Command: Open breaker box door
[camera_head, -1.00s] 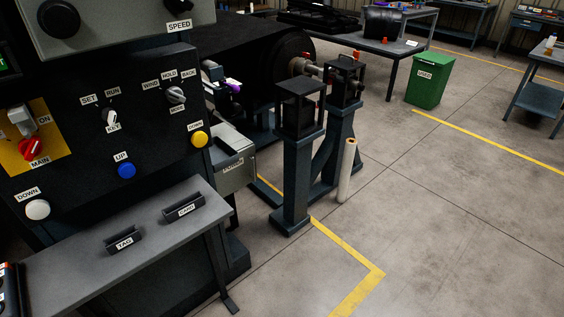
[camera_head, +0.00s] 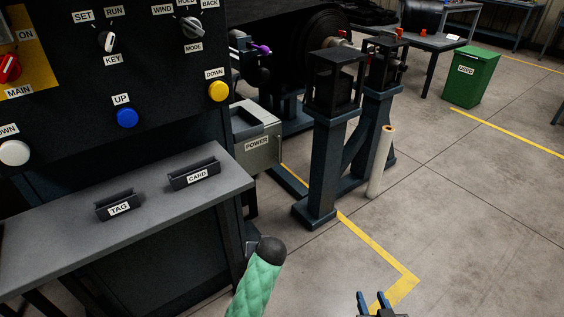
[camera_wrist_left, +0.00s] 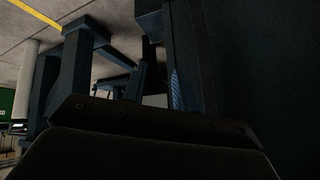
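The breaker box is the grey box labelled POWER (camera_head: 257,142), low beside the right end of the black control panel. Its front with the label faces right of the panel and looks closed. My right gripper (camera_head: 376,302) shows only its two blue fingertips at the bottom edge; they stand apart with nothing seen between them. It is well below and right of the box in the picture. My left gripper does not show clearly in the head view. In the left wrist view, a dark gripper body fills the bottom, and its finger opening cannot be made out.
A grey shelf (camera_head: 60,232) with TAG (camera_head: 119,207) and CARD (camera_head: 194,176) holders juts out left of the box. Dark blue posts (camera_head: 325,170) stand close right of it. A green padded part of mine is at the bottom centre. Open floor lies right.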

